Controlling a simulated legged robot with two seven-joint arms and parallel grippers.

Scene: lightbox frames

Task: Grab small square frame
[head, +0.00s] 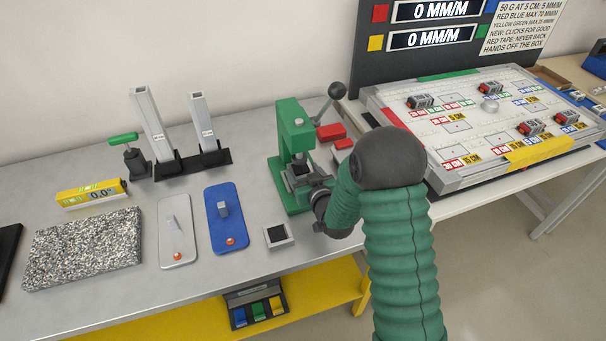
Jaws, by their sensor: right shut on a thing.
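A small square frame (278,235), light-rimmed with a dark middle, lies flat on the grey bench in front of the green press (292,130). My right gripper (301,184) reaches in from the right, at the foot of the press and above and behind this frame, apart from it. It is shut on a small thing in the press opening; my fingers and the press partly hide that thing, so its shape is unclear. My left gripper is not in view.
Left of the small frame lie a blue plate (226,232) and a pale plate (177,243), each with a small upright block. Further left are a speckled slab (83,247) and a yellow level (91,194). Two metal posts (152,125) stand behind. A white board (470,128) fills the right.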

